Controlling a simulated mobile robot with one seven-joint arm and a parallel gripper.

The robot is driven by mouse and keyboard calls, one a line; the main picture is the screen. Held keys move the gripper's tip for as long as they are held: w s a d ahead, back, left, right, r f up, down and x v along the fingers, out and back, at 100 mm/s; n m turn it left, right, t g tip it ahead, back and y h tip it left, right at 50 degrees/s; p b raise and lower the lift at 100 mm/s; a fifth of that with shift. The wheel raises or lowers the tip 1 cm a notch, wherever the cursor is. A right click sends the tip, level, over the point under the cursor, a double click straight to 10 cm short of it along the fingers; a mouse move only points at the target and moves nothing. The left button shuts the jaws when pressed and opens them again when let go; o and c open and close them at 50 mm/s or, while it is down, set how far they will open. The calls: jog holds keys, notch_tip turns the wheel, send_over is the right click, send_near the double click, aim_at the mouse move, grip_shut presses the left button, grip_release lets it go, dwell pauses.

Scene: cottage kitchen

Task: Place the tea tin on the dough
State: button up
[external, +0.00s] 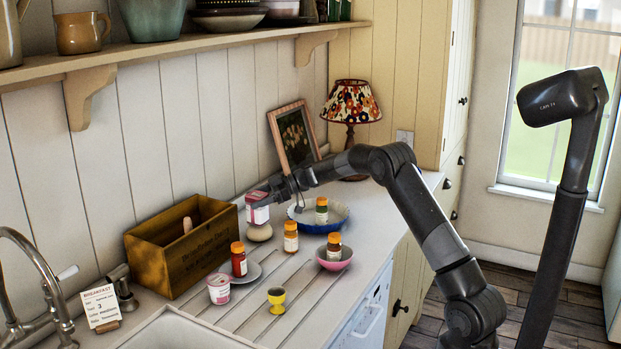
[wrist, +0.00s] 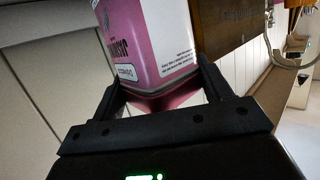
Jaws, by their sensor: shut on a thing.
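The tea tin (external: 257,213), pink with a white label, is held in my gripper (external: 266,190) in the external view. In the wrist view the tin (wrist: 150,45) fills the space between the two fingers of my gripper (wrist: 160,92), which is shut on it. The dough (external: 260,233), a small pale round lump, sits on the counter just below the tin. The tin looks upright above the dough; I cannot tell whether they touch. The dough does not show in the wrist view.
A wooden crate (external: 190,262) stands left of the dough. A blue dish (external: 335,226) with a jar is to the right. An orange-capped jar (external: 291,237), a pink bowl (external: 335,262), a yellow egg cup (external: 277,300) and a white tub (external: 219,289) stand in front.

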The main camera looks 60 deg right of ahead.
jog(key=o, duration=1.1)
